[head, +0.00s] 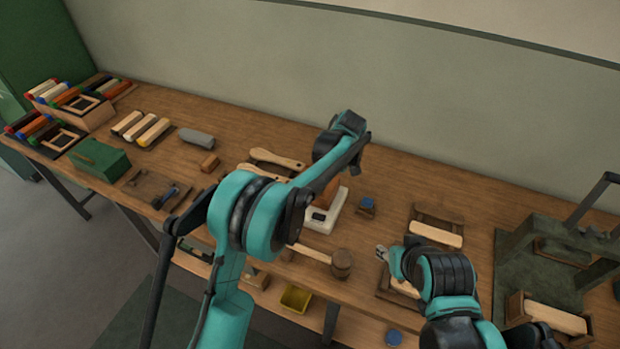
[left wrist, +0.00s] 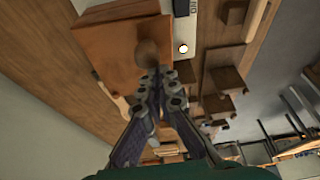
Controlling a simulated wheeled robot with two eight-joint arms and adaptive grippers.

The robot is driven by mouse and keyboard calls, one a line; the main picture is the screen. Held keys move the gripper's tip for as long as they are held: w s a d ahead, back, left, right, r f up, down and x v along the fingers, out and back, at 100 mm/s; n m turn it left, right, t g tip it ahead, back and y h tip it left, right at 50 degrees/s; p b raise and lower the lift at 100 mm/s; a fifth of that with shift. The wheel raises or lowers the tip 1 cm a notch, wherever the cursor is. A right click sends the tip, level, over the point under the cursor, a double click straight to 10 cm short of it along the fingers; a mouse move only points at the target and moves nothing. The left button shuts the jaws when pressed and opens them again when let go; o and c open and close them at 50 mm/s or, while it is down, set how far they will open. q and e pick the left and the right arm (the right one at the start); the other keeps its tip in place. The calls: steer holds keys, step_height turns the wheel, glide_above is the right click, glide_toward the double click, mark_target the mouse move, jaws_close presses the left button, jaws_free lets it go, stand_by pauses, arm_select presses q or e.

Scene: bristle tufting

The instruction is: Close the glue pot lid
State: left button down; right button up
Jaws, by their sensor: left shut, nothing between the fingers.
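The glue pot (head: 327,197) shows as an orange-brown body on a white base with a dark panel (head: 319,217), partly hidden behind my left arm in the head view. In the left wrist view an orange-brown surface (left wrist: 112,46) fills the upper left, with a round brown knob (left wrist: 148,51) on it. I cannot tell whether the lid is seated. My left gripper (left wrist: 152,76) is shut and empty, its tips close to the knob; contact is unclear. My right gripper (head: 381,254) is above the front of the bench, its opening too small to judge.
A wooden mallet (head: 341,263) lies in front of the white base. A small blue-topped block (head: 367,204) stands to its right. Wooden brush handles (head: 276,158) lie behind my left arm. A dark green press (head: 540,255) stands at the right.

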arm_select(q)
steer(key=shift+w+d, duration=0.15)
steer(key=shift+d, duration=0.25)
stand_by(0.3)
